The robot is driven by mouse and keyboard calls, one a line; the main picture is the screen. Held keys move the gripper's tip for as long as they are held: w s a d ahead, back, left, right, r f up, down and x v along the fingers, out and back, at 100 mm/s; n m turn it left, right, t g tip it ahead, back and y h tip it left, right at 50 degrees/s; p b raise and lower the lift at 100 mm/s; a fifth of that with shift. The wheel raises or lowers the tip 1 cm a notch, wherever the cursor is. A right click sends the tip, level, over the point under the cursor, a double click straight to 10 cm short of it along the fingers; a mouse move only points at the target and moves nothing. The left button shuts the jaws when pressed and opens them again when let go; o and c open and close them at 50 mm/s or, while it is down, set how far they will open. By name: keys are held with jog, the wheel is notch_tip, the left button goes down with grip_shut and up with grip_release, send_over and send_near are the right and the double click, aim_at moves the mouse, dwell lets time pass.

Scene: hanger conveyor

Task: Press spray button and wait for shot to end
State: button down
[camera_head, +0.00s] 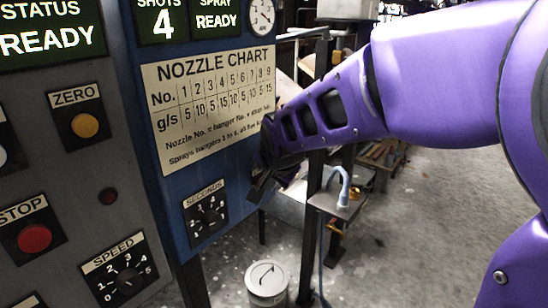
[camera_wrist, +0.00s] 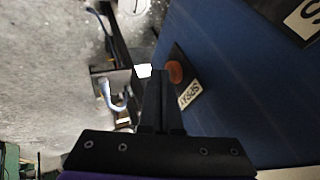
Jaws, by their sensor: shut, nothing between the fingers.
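The spray button is a round orange-red button (camera_wrist: 175,72) on a dark plate with a SPRAY label (camera_wrist: 189,95), on the blue panel (camera_wrist: 225,85) in the wrist view. My gripper (camera_wrist: 156,73) is shut and empty, with its fingertips just left of the button in that view. I cannot tell whether they touch it. In the head view my gripper (camera_head: 262,186) is at the right edge of the blue panel, and the button is not visible there.
A nozzle chart (camera_head: 212,105) and a SECONDS dial (camera_head: 208,213) are on the blue panel. The grey panel at left has a READY status display (camera_head: 46,33), a yellow ZERO button (camera_head: 85,125), a red STOP button (camera_head: 34,238) and a SPEED dial (camera_head: 128,280). A bucket (camera_head: 267,285) stands on the floor.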

dwell(0.4)
jog(key=shift+w+a+r+b, duration=0.15)
jog(key=shift+w+a+b, duration=0.45)
jog(key=shift+a, duration=0.2)
